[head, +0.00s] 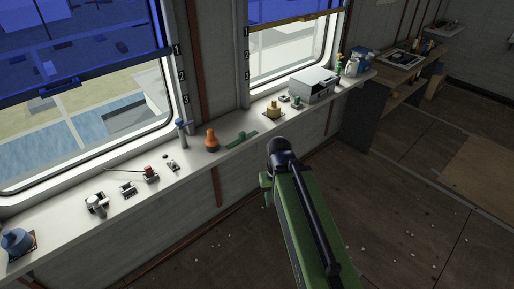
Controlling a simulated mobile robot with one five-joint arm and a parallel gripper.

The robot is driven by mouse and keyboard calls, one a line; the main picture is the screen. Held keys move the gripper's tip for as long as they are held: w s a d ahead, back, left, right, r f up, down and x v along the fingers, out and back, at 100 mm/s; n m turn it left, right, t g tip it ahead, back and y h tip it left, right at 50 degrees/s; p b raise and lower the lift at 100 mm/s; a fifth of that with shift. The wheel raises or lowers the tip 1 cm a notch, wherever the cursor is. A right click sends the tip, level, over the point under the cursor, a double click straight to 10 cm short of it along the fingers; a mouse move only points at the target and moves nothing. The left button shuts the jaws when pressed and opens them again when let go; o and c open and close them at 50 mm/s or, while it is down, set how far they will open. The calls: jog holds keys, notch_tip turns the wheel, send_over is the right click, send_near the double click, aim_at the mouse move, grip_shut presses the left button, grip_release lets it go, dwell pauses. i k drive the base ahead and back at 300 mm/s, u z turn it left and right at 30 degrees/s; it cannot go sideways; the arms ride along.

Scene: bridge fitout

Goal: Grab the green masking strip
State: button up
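A flat green strip (242,139), which looks like the green masking strip, lies on the white window ledge (60,221), just right of an orange cone-shaped object (211,140). A small raised green part shows on it. My green arm reaches up from the bottom of the head view and ends right of and below the strip, in front of the ledge. Nothing is seen touching the strip.
Left of the cone stand a blue-topped bottle (181,133), several small fittings and a blue round object (16,241). To the right are a yellow fitting (273,110) and a grey box (314,85). Windows back the ledge. The floor (400,215) looks mostly open, with small scraps.

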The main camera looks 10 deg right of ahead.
aim_at(243, 137)
jog(key=u, duration=0.2)
jog(key=i, duration=0.85)
jog(key=u, duration=1.7)
jog(key=i, duration=0.4)
jog(key=u, duration=0.4)
jog(key=k, duration=0.8)
jog(key=z, duration=0.2)
